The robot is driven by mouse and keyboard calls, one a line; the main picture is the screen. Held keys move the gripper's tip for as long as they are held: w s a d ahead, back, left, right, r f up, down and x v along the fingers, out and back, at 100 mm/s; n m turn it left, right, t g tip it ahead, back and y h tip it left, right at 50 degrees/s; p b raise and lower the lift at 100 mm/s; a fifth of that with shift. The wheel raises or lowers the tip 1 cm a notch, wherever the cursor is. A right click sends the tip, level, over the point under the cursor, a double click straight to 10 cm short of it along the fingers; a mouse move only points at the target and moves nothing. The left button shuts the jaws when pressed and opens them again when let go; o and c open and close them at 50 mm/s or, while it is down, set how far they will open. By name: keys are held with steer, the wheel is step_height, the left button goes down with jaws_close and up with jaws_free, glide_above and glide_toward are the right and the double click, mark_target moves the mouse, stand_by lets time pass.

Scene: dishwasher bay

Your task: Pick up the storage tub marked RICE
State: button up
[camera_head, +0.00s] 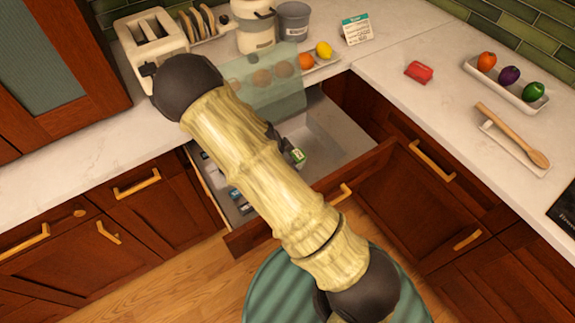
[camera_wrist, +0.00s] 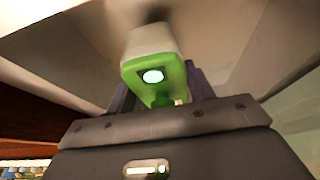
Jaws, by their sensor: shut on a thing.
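In the wrist view, my gripper (camera_wrist: 158,92) is shut on a green and white object (camera_wrist: 152,62) with a pale oval spot on its face. Pale walls surround it. My gripper is mostly hidden behind my arm there. A white tub (camera_head: 254,36) with a dark label band stands on the back counter beside a grey tub (camera_head: 293,18). I can read no RICE marking.
A toaster (camera_head: 152,38), plate rack and orange and yellow fruit (camera_head: 323,49) stand on the back counter. A translucent panel (camera_head: 285,98) is above the drawer's back. On the right counter are a red block (camera_head: 419,72), a vegetable tray (camera_head: 525,99) and a wooden spoon (camera_head: 515,137).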

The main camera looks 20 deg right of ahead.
step_height(320, 180, up, 8)
steer(key=shift+f, duration=0.2)
steer(key=shift+d, duration=0.1)
stand_by(0.4)
